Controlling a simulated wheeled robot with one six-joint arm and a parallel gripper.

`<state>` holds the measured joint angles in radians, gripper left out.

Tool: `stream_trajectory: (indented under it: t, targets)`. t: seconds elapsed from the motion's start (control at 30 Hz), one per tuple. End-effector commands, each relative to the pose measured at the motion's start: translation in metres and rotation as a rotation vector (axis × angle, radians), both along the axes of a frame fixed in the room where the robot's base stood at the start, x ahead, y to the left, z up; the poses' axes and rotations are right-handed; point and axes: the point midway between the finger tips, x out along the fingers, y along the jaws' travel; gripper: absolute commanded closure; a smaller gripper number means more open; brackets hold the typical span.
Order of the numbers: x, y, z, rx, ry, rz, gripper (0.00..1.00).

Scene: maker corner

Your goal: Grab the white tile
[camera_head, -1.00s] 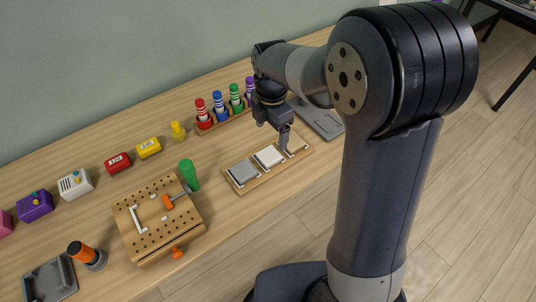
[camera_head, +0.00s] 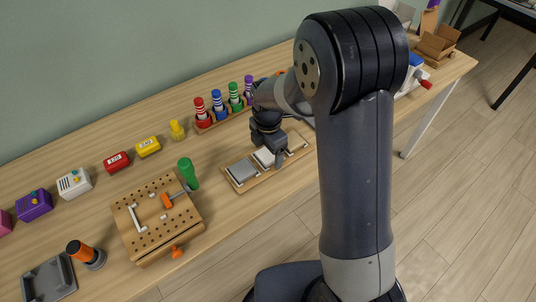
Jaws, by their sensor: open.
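The white tile (camera_head: 262,158) lies on a wooden tray (camera_head: 250,184), to the right of a grey tile (camera_head: 241,171). My gripper (camera_head: 275,160) is low over the tray at the white tile and hides the tile's right part. The gripper is open; I cannot tell whether its fingers touch the tile or stand on both sides of it. The right end of the tray shows beyond the gripper.
A pegboard block (camera_head: 155,235) with a green-handled tool (camera_head: 187,173) stands left of the tray. A rack with several coloured markers (camera_head: 218,110) stands behind. A yellow piece (camera_head: 177,131) stands left of the rack. Bare table lies in front of the tray.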

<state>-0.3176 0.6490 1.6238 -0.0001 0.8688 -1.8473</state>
Motion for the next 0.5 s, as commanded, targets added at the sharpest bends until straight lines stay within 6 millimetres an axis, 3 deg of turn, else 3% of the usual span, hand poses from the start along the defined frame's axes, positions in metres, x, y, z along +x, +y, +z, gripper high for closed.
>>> stream_trajectory:
  t: [0.07,0.5]
  targets:
    - [0.0001,-0.0001,0.0002,0.000,0.000,0.000,0.21]
    - [0.0001,0.0000,0.0005,0.000,0.000,0.000,0.57]
